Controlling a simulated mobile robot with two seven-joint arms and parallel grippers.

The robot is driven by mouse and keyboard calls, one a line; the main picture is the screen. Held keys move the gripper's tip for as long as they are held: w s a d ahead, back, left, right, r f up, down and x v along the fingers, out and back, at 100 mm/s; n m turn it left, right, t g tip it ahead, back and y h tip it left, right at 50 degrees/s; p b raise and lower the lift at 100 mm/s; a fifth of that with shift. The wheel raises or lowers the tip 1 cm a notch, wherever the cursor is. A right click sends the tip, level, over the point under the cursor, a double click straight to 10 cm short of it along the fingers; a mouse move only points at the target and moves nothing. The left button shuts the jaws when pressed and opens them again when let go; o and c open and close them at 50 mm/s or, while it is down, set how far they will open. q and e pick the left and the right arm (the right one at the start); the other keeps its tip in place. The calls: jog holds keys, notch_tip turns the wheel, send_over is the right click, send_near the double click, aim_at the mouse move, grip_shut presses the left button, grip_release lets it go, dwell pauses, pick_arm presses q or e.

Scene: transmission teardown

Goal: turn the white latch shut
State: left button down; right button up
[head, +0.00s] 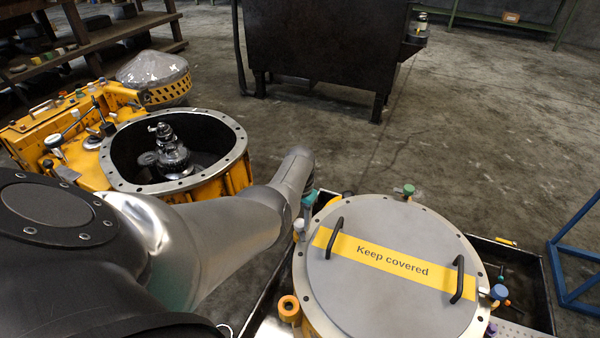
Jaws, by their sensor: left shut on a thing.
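A round grey cover (385,300) with a yellow "Keep covered" band and two black handles lies on the yellow-rimmed housing (481,270). The white latch (299,226) shows as a small pale knob at the cover's upper left rim. My left gripper (307,208) comes down there from the left, at the end of my grey arm, with a teal part showing at its end. It is shut at the white latch; the contact itself is too small to see clearly. Which way the latch is turned cannot be told. My right gripper is not in view.
Other coloured knobs stand around the rim: green (408,190), blue (499,292) and orange (288,308). An open yellow housing (232,180) stands at left. A dark cabinet (325,45) is behind, and a blue frame (565,270) is at right. The floor between is clear.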

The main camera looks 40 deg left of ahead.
pick_arm(q)
jog(key=n, duration=0.2)
jog(key=shift+s+n, duration=0.1)
jog(key=shift+n, duration=0.3)
jog(key=n, duration=0.2)
jog(key=shift+n+p, duration=0.3)
jog(key=shift+n, duration=0.1)
jog(key=n, duration=0.3)
jog(key=shift+n, duration=0.6)
jog(key=shift+f, duration=0.1)
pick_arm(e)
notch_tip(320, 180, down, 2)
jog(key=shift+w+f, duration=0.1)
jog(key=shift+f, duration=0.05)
pick_arm(q)
jog(key=shift+n, duration=0.4)
jog(key=shift+c, duration=2.2)
grip_release()
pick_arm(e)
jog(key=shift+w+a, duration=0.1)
